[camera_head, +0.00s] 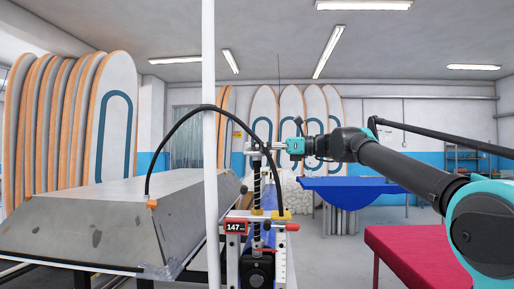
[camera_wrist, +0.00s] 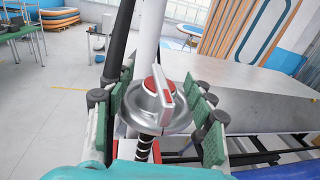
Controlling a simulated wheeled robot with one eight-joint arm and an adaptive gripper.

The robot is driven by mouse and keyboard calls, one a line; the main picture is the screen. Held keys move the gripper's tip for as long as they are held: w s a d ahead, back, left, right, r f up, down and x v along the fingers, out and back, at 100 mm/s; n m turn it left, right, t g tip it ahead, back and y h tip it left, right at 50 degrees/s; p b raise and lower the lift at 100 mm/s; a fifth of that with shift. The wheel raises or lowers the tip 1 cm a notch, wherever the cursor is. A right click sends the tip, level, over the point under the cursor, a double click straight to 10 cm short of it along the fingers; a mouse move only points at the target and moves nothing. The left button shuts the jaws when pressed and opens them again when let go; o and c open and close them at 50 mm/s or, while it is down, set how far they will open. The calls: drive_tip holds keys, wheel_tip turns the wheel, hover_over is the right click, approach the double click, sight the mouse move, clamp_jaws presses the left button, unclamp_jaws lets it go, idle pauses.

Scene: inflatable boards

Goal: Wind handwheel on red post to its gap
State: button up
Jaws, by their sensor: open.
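My gripper (camera_wrist: 160,96) is open, with green-padded fingers on both sides of the knob and space visible between pads and knob. In the head view my gripper (camera_head: 262,147) is at the spindle's top, where the knob is small and partly hidden. I cannot make out the gap mark.
A white pole (camera_head: 209,120) and a black hose (camera_head: 165,140) stand left of the spindle. A grey sloped block (camera_head: 120,215) is at left, a red table (camera_head: 415,250) at right. Boards line the back.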

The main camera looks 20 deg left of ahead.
drive_tip(key=shift+c, duration=0.6)
drive_tip(key=c, duration=1.1)
